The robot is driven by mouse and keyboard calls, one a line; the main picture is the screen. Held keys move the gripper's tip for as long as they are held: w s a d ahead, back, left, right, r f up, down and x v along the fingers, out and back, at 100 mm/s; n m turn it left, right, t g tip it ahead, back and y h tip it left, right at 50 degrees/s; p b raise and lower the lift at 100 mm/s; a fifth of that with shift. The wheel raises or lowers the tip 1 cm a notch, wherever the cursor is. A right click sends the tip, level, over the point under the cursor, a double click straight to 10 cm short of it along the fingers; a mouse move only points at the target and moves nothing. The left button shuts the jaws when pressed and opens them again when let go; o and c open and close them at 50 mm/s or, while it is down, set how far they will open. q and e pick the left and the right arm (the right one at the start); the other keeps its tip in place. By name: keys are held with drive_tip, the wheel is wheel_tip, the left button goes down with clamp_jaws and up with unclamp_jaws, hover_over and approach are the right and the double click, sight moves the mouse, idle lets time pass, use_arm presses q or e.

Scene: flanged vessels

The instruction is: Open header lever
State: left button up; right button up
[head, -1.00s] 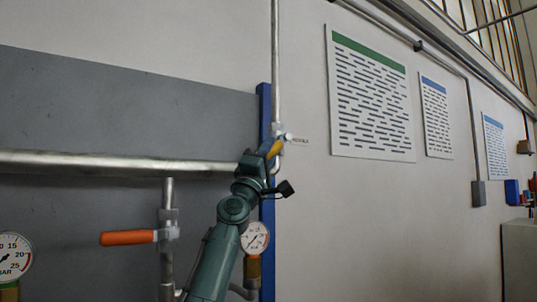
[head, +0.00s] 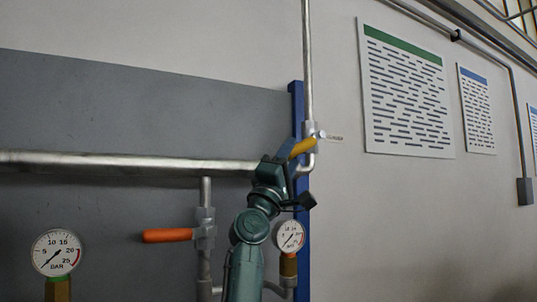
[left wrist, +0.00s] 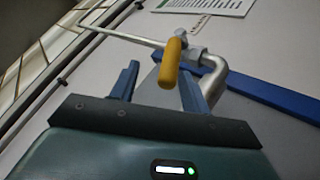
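The yellow lever (head: 302,147) sits on a valve at the vertical pipe, beside the top of the blue post. A small label, too small to read, is right of it. My left gripper (head: 285,153) is right at the lever in the head view and partly overlaps it. In the left wrist view the gripper (left wrist: 160,78) is open, with its two blue fingers apart. The yellow lever (left wrist: 171,60) shows between them, its free end pointing toward the palm. I cannot tell whether a finger touches it. My right gripper is not in view.
An orange lever (head: 168,235) is on a branch pipe to the left. Pressure gauges stand at the lower left (head: 56,252) and beside my arm (head: 290,236). A horizontal pipe (head: 120,162) runs along the grey panel. The wall on the right carries posters (head: 407,95).

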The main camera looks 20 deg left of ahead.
use_arm(q)
drive_tip(key=s+a, duration=0.1)
drive_tip(key=s, duration=0.7)
drive_tip(key=shift+a, duration=0.25)
